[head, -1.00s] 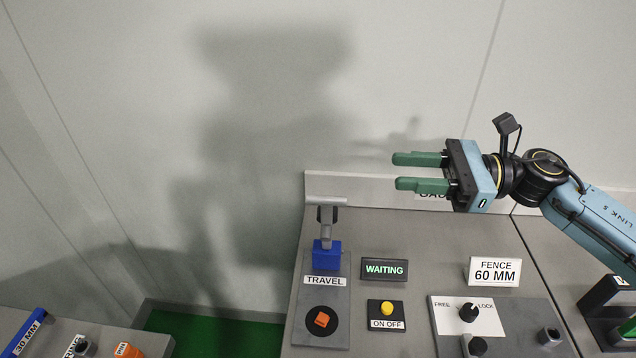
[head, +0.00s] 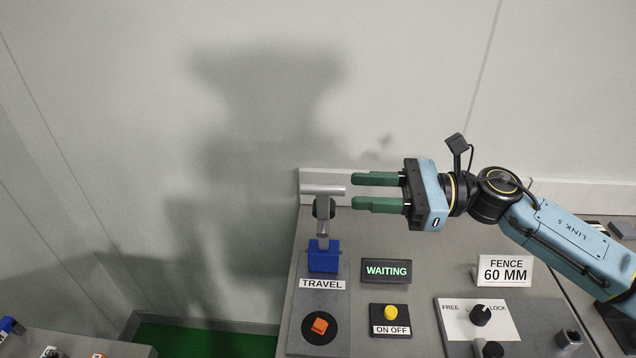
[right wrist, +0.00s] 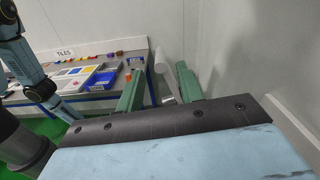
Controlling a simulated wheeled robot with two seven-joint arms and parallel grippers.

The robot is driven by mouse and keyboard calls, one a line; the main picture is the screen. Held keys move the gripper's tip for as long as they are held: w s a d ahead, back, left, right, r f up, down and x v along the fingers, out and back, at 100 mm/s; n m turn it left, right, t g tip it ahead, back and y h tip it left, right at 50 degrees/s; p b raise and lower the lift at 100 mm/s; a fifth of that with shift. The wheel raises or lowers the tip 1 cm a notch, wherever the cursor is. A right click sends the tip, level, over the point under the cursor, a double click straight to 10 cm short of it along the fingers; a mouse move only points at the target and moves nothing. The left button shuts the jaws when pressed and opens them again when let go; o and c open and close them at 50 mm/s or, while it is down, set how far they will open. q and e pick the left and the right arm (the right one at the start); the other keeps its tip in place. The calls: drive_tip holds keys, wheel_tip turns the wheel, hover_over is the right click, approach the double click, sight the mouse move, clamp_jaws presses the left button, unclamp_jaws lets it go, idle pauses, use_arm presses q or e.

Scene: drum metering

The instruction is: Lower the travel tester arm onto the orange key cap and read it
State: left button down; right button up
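The travel tester stands at the left of the bench, with a blue block (head: 323,257), an upright grey arm (head: 323,228) and a crossbar handle (head: 322,190) on top. The orange key cap (head: 320,326) sits on a black disc (head: 334,336) in front of it. The display (head: 386,270) reads WAITING. My right gripper (head: 352,191) is open and empty, its green fingers pointing left, close to the handle's right end. In the right wrist view the grey bar (right wrist: 165,75) shows between the open fingers (right wrist: 160,88). My left gripper is not in the head view.
A yellow button (head: 390,312) marked ON OFF sits right of the key cap. A FENCE 60 MM sign (head: 504,270) and a FREE/LOCK knob (head: 480,314) are farther right. The wall rises behind. A second table with trays (right wrist: 75,85) shows in the right wrist view.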

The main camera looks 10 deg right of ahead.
sight(318, 185)
drive_tip(key=a, duration=0.3)
drive_tip(key=w+a+p, duration=0.1)
drive_tip(key=a, duration=0.2)
drive_tip(key=shift+w+a+r, duration=0.1)
drive_tip(key=shift+w+a, duration=0.05)
drive_tip(key=shift+a, duration=0.05)
drive_tip(key=shift+w+a+p, duration=0.15)
drive_tip(key=shift+a+p, duration=0.25)
drive_tip(key=shift+a, duration=0.4)
clamp_jaws()
